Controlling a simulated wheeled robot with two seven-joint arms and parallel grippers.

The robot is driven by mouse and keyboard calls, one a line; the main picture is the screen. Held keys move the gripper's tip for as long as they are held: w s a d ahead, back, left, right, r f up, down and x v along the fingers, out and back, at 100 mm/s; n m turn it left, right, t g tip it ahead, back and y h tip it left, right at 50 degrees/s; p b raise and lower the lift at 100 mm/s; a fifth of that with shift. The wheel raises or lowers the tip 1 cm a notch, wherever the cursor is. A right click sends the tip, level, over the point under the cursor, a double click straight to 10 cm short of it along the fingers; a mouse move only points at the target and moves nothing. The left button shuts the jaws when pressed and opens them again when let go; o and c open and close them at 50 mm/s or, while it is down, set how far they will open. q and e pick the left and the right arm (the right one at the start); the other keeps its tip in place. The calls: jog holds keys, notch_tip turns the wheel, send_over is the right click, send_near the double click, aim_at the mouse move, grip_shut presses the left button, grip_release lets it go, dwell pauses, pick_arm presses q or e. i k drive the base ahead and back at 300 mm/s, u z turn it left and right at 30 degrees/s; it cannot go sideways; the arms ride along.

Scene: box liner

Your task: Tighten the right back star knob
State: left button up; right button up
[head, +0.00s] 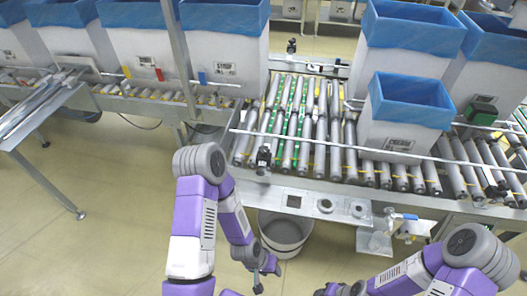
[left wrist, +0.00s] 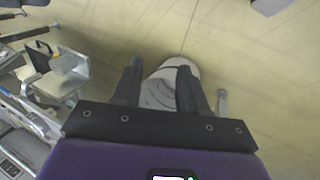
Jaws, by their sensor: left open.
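Small dark knobs sit on clamps that hold the guide rails of the roller conveyor. One knob (head: 263,158) is on the front rail at the left. Another knob (head: 291,46) is at the back left. A dark clamp (head: 497,191) is at the front right, too small to make out fully. I cannot clearly pick out the right back star knob. My left gripper (head: 262,279) hangs low in front of the conveyor, apart from every knob. In the left wrist view my left gripper (left wrist: 158,72) is open and empty. My right gripper (head: 338,290) is at the bottom edge, mostly cut off.
A grey bucket (head: 284,234) stands on the floor under the conveyor front. It shows behind my left fingers in the wrist view (left wrist: 160,92). Blue-lined white boxes (head: 405,115) stand on the conveyor. A blue-handled valve (head: 403,216) juts from the front.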

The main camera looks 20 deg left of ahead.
aim_at(264, 150)
jog(key=u, duration=1)
jog(key=i, duration=0.2)
